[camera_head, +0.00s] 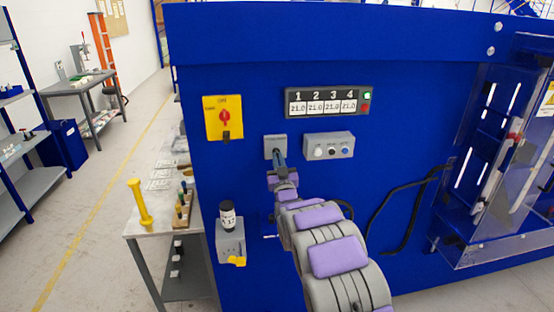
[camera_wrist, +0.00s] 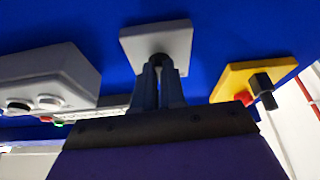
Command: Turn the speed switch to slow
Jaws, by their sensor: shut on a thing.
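The speed switch is a small grey plate (camera_head: 275,141) on the blue panel, left of a grey button box. In the wrist view its plate (camera_wrist: 150,39) shows at the top middle, with a dark knob (camera_wrist: 159,58) on it. My gripper (camera_head: 281,162) reaches up to the switch from below. In the wrist view its two fingers (camera_wrist: 158,78) are closed around the knob. The fingers hide most of the knob, and I cannot read its setting or the label.
A black cable (camera_head: 392,215) hangs at right.

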